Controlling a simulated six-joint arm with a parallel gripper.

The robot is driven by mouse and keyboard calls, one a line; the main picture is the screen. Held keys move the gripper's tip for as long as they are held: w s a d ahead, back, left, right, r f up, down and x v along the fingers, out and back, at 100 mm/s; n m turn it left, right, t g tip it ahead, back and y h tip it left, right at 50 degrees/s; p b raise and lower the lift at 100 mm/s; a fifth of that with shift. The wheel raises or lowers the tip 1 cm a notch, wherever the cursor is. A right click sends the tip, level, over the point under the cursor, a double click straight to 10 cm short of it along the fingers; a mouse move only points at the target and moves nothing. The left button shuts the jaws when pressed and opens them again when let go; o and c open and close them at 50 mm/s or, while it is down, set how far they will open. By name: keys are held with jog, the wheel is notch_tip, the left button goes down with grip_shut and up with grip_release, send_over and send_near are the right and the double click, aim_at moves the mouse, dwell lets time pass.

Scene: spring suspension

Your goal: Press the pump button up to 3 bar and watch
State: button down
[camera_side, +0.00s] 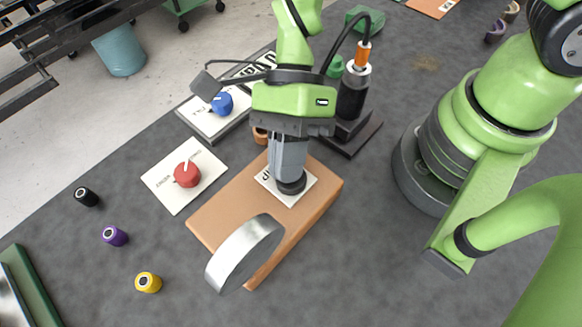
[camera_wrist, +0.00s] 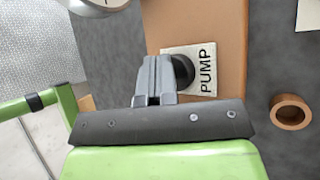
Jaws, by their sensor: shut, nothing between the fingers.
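The pump stands on an orange-brown block (camera_side: 225,215). Its white PUMP label (camera_side: 302,194) carries a round black button (camera_side: 291,187), which also shows in the wrist view (camera_wrist: 184,73). My gripper (camera_side: 289,178) is shut and empty, pointing down over the button. In the wrist view its fingertips (camera_wrist: 154,62) overlap the button's left edge; I cannot tell whether they touch or press it. A silver round gauge (camera_side: 245,253) stands at the block's front end. Its dial is turned away in the side view, and only a cut-off edge (camera_wrist: 97,6) shows in the wrist view, so no reading is legible.
A red knob (camera_side: 187,174) and a blue knob (camera_side: 221,104) sit on white plates left of the block. Black (camera_side: 87,196), purple (camera_side: 114,236) and yellow (camera_side: 148,282) cylinders lie further left. A dark post with an orange top (camera_side: 352,88) stands behind my gripper.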

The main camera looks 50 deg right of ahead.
jog(key=shift+f, duration=0.45)
jog(key=shift+r, duration=0.1)
dwell(0.4)
jog(key=shift+r, duration=1.15)
jog(key=shift+r, duration=2.5)
